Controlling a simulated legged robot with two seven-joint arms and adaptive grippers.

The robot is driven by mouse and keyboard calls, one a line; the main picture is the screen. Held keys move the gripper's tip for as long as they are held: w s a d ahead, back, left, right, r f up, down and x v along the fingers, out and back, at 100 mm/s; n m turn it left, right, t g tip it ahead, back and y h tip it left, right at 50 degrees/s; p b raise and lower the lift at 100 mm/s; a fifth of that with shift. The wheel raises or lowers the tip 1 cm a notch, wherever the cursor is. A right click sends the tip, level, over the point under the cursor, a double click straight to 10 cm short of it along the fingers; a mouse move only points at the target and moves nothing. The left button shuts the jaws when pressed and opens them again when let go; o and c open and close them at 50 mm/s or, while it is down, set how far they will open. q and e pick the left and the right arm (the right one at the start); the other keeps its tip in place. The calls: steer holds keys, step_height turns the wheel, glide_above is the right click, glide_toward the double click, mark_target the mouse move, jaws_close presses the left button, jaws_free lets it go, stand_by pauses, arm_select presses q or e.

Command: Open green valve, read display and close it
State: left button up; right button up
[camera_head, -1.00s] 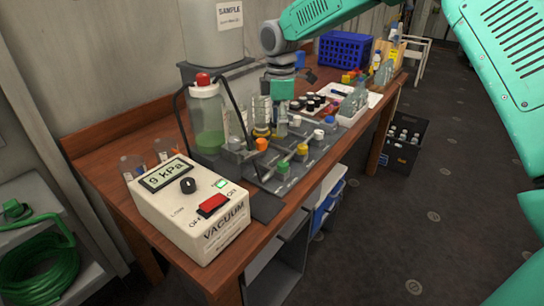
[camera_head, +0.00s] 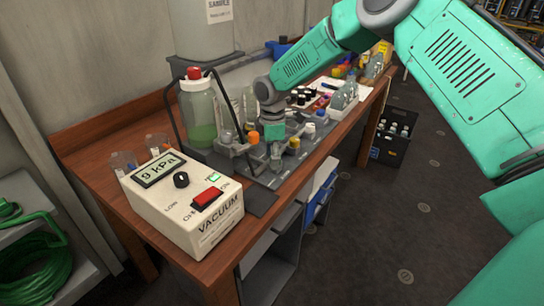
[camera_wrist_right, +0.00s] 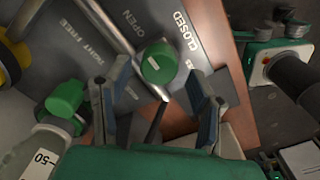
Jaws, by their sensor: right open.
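The green valve's round knob (camera_wrist_right: 158,62) shows in the right wrist view on a dark panel, beside the printed words OPEN and CLOSED. My right gripper is open, with its fingers (camera_wrist_right: 165,92) spread on either side below the knob and nothing between the tips. In the head view my right gripper (camera_head: 275,158) points down over the valve panel and hides the green knob. The white vacuum box (camera_head: 190,200) has a display (camera_head: 158,169) reading 9 kPa. My left gripper is not in view.
A bottle of green liquid with a red cap (camera_head: 199,115) stands behind the panel. A yellow knob (camera_head: 293,146) and an orange knob (camera_head: 253,137) are close to my right gripper. A second green knob (camera_wrist_right: 65,98) shows at the left in the wrist view.

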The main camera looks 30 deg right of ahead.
steer(key=shift+d+f, duration=0.2)
steer(key=shift+d, duration=0.4)
steer(key=shift+c, duration=0.8)
steer(key=shift+d, duration=0.3)
jaws_close()
steer(key=c, duration=1)
jaws_free()
steer(key=shift+a+r, duration=0.1)
steer(key=shift+a, duration=0.3)
steer(key=shift+o, duration=0.2)
steer(key=shift+w+a, duration=0.1)
steer(key=shift+r+m+p, duration=0.15)
steer(key=shift+m+p, duration=0.8)
steer(key=shift+m, duration=0.45)
steer(key=m+p, duration=0.2)
steer(key=m, duration=0.2)
steer(key=shift+w+m, duration=0.15)
steer(key=shift+m, duration=0.15)
steer(key=m+p, duration=0.1)
steer(key=m, duration=0.4)
arm_select(q)
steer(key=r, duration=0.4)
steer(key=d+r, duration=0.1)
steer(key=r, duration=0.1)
steer(key=shift+p, duration=0.4)
arm_select(e)
steer(key=m, duration=0.5)
jaws_close()
jaws_free()
steer(key=shift+m, duration=0.4)
